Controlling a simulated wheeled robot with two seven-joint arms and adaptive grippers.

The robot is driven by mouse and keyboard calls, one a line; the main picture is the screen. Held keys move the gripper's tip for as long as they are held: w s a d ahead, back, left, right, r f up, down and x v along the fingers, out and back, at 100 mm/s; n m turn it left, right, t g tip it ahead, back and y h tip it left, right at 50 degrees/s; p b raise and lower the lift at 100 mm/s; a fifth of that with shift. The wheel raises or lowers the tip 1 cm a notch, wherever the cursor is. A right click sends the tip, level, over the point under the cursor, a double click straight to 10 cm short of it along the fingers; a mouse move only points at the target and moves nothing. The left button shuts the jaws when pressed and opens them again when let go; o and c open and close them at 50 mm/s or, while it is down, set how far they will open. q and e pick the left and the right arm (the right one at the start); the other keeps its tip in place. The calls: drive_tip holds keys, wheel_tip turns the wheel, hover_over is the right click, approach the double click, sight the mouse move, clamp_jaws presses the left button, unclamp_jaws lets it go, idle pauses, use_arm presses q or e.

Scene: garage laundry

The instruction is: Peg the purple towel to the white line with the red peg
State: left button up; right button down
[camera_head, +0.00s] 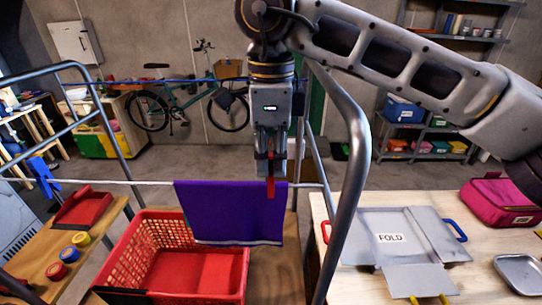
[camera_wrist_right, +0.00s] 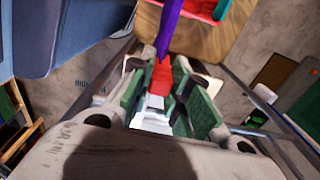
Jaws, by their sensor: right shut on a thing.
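The purple towel (camera_head: 232,215) hangs over the white line (camera_head: 125,183). It shows nearly edge-on as a purple strip in the right wrist view (camera_wrist_right: 169,22). My right gripper (camera_head: 270,158) points down above the towel's right end, shut on the red peg (camera_head: 271,182). The peg is upright, and its lower end overlaps the towel and line in the head view. The peg shows between the green-padded fingers in the right wrist view (camera_wrist_right: 160,76). I cannot tell whether its jaws straddle the line. My left gripper is out of view.
A blue peg (camera_head: 42,176) is at the line's left. A red basket (camera_head: 143,250) stands below the towel. Metal frame rails (camera_head: 356,150) rise close right of my gripper. A table (camera_head: 345,285) with a grey folding board (camera_head: 385,222) is at right. A blue line (camera_head: 150,81) runs behind.

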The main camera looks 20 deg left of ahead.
drive_tip(key=shift+f+b, duration=0.45)
drive_tip(key=shift+f, duration=0.35)
drive_tip(key=c, duration=1.3)
unclamp_jaws()
drive_tip(key=shift+r, duration=0.1)
drive_tip(key=shift+o, duration=0.2)
drive_tip(key=shift+r, duration=0.2)
drive_tip(key=shift+s+r, duration=0.1)
drive_tip(key=shift+r, duration=5.7)
